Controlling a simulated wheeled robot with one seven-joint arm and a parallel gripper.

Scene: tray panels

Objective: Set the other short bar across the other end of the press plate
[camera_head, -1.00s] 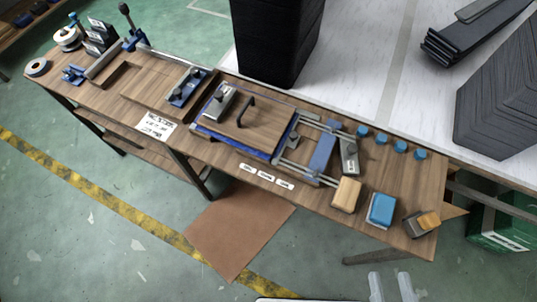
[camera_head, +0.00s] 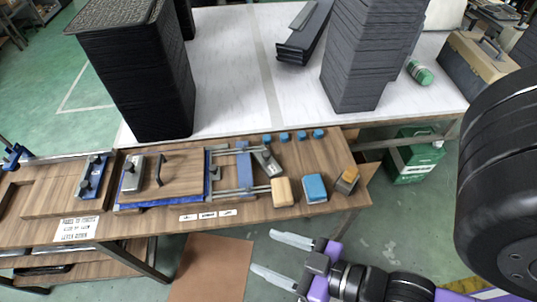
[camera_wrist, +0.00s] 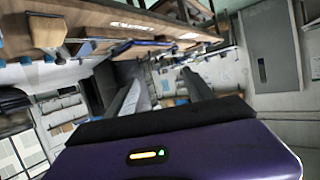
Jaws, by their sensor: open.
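The press plate (camera_head: 182,182) is a wooden board with a black arched handle, lying over a blue-edged tray on the bench. One short grey bar (camera_head: 132,173) with a dark knob lies across its left end. Another short grey bar (camera_head: 267,163) with a dark knob and a white label lies to the right, beside a blue crosspiece. My gripper (camera_head: 281,257) is open and empty, in front of the bench over the floor, its fingers pointing left. Its fingers also show in the wrist view (camera_wrist: 163,95), beyond the purple housing.
A yellow-topped block (camera_head: 282,192), a blue block (camera_head: 315,188) and a wood-and-grey block (camera_head: 347,180) stand along the bench's right front. Several blue knobs (camera_head: 285,138) line the back edge. Tall dark stacks (camera_head: 150,85) stand on the white table behind.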

